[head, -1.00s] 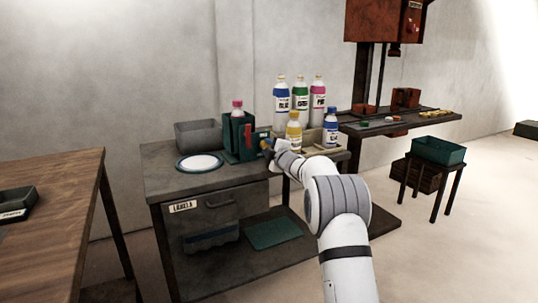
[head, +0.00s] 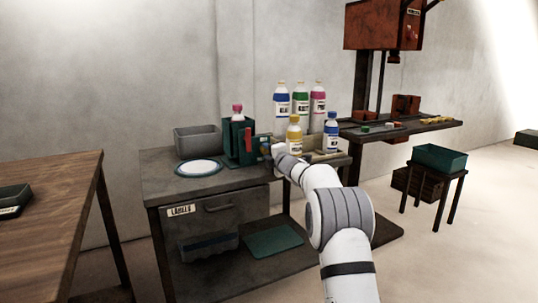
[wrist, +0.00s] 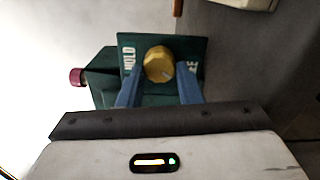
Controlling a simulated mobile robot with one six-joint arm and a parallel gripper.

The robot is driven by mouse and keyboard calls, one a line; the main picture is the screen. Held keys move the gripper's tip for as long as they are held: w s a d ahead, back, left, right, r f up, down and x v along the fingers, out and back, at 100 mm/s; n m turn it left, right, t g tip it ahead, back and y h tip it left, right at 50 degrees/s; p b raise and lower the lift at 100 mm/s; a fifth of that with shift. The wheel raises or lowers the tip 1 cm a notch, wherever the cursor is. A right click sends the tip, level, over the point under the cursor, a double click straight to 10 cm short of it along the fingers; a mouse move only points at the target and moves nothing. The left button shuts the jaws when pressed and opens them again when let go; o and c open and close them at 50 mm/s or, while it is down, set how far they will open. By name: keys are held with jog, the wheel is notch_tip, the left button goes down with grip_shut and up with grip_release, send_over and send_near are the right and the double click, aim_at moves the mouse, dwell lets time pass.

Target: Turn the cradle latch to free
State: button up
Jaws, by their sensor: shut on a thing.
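The green cradle (head: 233,150) stands on the grey cabinet top and holds a bottle with a pink cap (head: 237,112). In the wrist view, a round yellow knob, the cradle latch (wrist: 159,62), sits on the dark green plate (wrist: 188,46) between the words HOLD at left and FREE at right. A small pale mark on the knob points to the lower right, toward the FREE side. My gripper (wrist: 160,80) is shut on the knob, one blue finger on each side. In the head view my gripper (head: 272,150) is at the cradle's right side, its fingers hard to make out.
Several labelled bottles (head: 301,100) stand close to the right of my gripper. A grey bin (head: 197,140) and a white plate (head: 199,168) are left of the cradle. A red drill press (head: 383,26) stands behind at right, with a green crate (head: 439,158) on a stool.

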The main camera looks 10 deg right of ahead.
jog(key=o, duration=1)
jog(key=shift+c, duration=0.2)
jog(key=v, duration=0.7)
jog(key=shift+s+p, duration=0.3)
jog(key=shift+p, duration=0.1)
jog(key=shift+d+r, duration=0.1)
